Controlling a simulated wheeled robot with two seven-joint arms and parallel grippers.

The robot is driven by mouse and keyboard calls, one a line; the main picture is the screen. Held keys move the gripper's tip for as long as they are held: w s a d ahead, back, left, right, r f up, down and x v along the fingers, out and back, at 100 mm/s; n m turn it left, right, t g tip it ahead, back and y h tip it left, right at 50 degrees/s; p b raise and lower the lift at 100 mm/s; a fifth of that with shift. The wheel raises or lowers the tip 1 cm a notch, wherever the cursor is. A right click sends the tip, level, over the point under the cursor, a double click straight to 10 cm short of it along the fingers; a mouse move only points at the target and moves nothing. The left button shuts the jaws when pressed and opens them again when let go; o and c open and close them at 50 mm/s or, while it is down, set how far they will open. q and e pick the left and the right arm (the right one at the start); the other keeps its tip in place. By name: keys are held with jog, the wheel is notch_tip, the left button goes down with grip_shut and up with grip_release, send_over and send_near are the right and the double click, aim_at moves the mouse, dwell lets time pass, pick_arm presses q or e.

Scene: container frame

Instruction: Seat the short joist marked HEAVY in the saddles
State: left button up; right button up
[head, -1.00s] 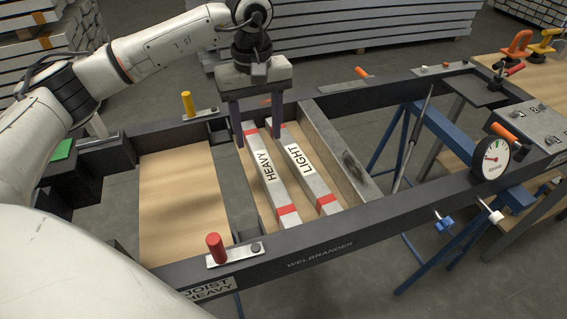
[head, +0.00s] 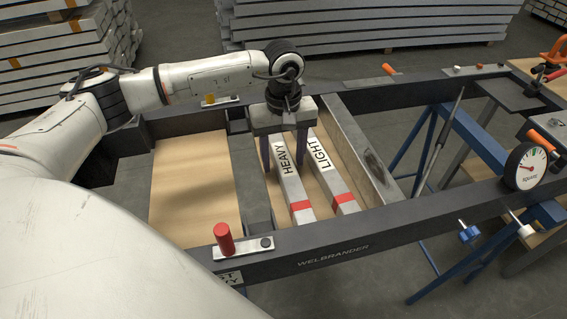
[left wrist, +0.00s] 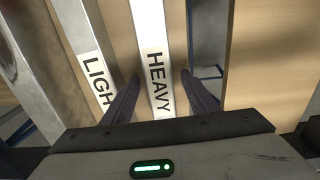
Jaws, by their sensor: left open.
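The short joist marked HEAVY (head: 290,183) is a pale bar with a red band near its front end, lying inside the dark frame. The joist marked LIGHT (head: 332,176) lies parallel, just to its right. My left gripper (head: 284,157) is open above the HEAVY joist, with one finger on each side of it. In the left wrist view the HEAVY joist (left wrist: 152,55) runs between the two fingertips (left wrist: 160,78), and the LIGHT joist (left wrist: 85,55) is to the left. Contact cannot be told. No part marked as a saddle is clear. My right gripper is out of view.
The dark frame (head: 400,222) surrounds the joists. A wood panel (head: 190,195) lies left of them. A red-knobbed clamp (head: 224,238) stands on the front rail. A dial gauge (head: 525,166) is at the right. Stacked beams (head: 370,25) stand behind.

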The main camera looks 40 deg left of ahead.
pick_arm(q)
jog(key=shift+f, duration=0.3)
grip_shut()
jog(key=shift+w+r, duration=0.1)
